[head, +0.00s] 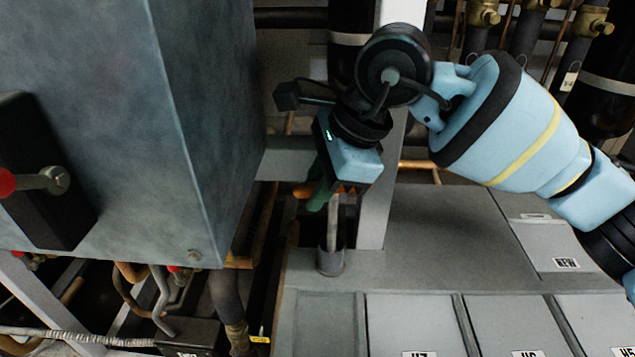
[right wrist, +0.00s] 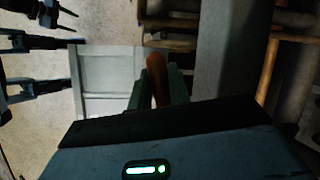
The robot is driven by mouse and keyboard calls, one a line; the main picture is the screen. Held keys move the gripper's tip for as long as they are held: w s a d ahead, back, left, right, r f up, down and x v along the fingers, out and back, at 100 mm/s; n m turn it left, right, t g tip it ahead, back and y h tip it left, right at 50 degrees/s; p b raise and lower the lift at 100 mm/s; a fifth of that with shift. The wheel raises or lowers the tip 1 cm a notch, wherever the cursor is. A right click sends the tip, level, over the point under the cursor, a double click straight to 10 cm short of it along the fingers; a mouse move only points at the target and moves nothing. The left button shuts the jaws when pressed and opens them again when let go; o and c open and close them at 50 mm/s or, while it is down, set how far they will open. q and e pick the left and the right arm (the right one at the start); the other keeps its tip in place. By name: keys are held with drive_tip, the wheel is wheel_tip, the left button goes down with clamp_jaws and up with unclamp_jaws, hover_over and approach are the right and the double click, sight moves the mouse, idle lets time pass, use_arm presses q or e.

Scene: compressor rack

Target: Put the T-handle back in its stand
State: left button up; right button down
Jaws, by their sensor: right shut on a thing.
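The T-handle has an orange grip (head: 303,190) and a thin grey metal shaft (head: 333,222) that points down, nearly upright. My right gripper (head: 322,183) is shut on the orange grip, with its green fingers around it. In the right wrist view the orange grip (right wrist: 157,68) shows between the two fingers (right wrist: 162,88). The stand, a small grey round tube (head: 330,263), is on the grey panel straight below. The shaft's lower end is at the tube's mouth; I cannot tell how deep it is inside. My left gripper is not in view.
A large blue-grey box (head: 200,130) fills the left, with a red-tipped lever (head: 35,182). A grey upright post (head: 375,215) stands close behind and right of the stand. Pipes and a hose (head: 228,300) run at the lower left. The grey panel top (head: 450,235) to the right is clear.

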drive_tip(key=shift+f, duration=0.25)
idle(0.7)
drive_tip(key=c, duration=1.2)
unclamp_jaws()
drive_tip(key=shift+c, duration=0.2)
drive_tip(key=shift+f, duration=0.1)
drive_tip(key=v, duration=0.8)
